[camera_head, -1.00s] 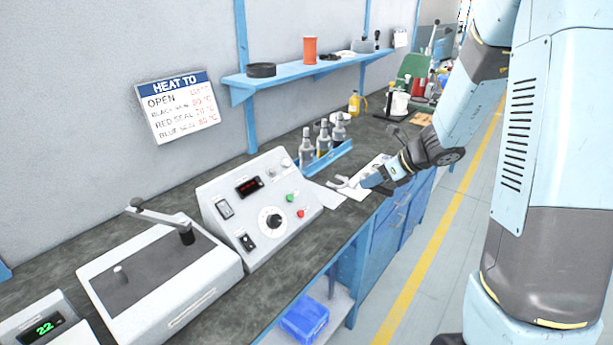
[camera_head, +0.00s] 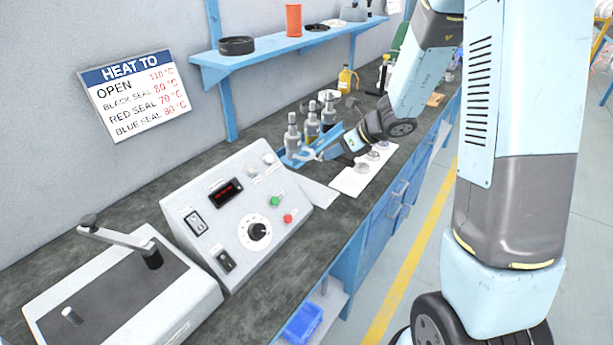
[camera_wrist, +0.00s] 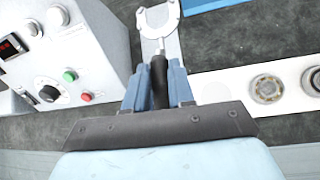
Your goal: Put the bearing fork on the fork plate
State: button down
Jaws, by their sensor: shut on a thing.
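The bearing fork has a silver two-pronged head and a black handle. In the wrist view its head (camera_wrist: 158,22) points away from me, and my gripper (camera_wrist: 158,82) is shut on its handle. In the head view the fork's head (camera_head: 305,155) sticks out left of my gripper (camera_head: 329,150), seemingly above the bench. A pale flat plate, which looks like the fork plate (camera_head: 318,195), lies beside the control box; it also shows under the fork in the wrist view (camera_wrist: 174,48). The gap between fork and plate is hard to judge.
The control box (camera_head: 235,215) stands left of the plate. A white strip (camera_head: 350,182) with several bearing-like rings lies to the right. Several grey bottle-like tools (camera_head: 293,137) stand in a blue rack behind. A shelf (camera_head: 270,57) hangs on the wall.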

jog(key=x, duration=0.3)
jog(key=s+x, duration=0.1)
jog(key=x, duration=0.2)
jog(key=a+x, duration=0.1)
jog(key=x, duration=0.3)
jog(key=shift+s+r, duration=0.1)
jog(key=shift+s, duration=0.1)
jog(key=shift+w+a+f, duration=0.1)
jog(key=shift+f, duration=1.6)
jog(key=c, duration=1)
grip_release()
jog(key=shift+o, duration=0.2)
jog(key=v, duration=1.2)
